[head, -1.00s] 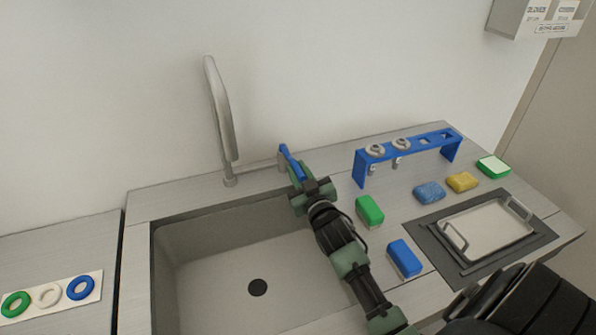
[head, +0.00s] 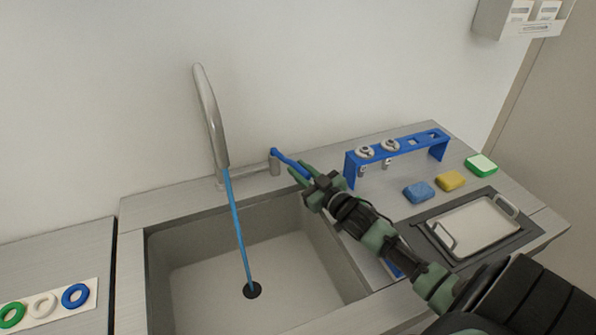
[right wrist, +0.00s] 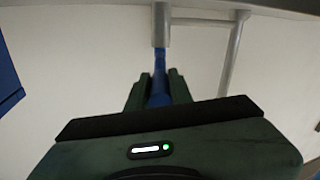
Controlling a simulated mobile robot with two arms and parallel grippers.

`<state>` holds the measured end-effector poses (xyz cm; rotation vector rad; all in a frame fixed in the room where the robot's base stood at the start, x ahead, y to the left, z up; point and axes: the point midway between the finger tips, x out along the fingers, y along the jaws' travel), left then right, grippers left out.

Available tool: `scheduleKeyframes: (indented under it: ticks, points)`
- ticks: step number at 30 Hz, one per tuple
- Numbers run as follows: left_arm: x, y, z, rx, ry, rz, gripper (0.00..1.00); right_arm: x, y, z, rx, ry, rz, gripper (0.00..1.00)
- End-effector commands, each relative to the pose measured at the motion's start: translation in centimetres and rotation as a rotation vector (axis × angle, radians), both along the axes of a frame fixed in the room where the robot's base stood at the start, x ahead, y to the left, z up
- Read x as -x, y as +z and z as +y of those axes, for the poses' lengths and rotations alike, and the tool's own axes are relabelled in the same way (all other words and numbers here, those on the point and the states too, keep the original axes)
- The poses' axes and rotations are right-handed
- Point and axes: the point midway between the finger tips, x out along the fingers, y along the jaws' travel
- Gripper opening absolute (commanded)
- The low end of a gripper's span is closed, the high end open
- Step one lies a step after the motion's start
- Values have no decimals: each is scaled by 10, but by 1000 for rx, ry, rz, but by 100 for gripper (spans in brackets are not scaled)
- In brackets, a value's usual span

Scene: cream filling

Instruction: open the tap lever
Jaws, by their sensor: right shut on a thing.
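The blue tap lever (head: 288,161) points out to the right from its grey post (head: 274,167) behind the sink. The lever also shows in the right wrist view (right wrist: 159,75), running between my fingers. My right gripper (head: 304,175) is shut on the lever near its free end. The silver tap spout (head: 212,115) stands at the left of the post. A blue stream of water (head: 238,232) runs from the spout down to the sink drain (head: 252,290). My left gripper is in no view.
The steel sink (head: 205,255) lies in front of the tap. To the right are a blue rack (head: 405,147), several sponges including a yellow one (head: 451,181), and a metal tray (head: 472,230). A strip with coloured rings (head: 43,304) lies at left.

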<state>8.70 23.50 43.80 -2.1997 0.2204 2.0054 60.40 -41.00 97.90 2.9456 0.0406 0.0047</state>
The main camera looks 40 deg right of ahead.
Motion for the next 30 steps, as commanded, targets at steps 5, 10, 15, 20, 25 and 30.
scheduleKeyframes:
  ticks: [5, 10, 15, 20, 25, 30]
  points:
    - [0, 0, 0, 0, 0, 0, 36, 0, -1, 0, -1, 0, 2, 0]
    - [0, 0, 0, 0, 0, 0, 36, 0, -1, 0, -1, -1, 2, 43]
    - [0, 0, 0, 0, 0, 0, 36, 0, 0, 0, 0, -1, 1, 43]
    - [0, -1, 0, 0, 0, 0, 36, 5, -1, 0, 0, -1, 2, 43]
    - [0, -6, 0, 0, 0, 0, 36, 27, -3, 0, 0, -1, 4, 43]
    - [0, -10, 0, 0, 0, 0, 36, 55, -3, -1, 1, -1, 4, 43]
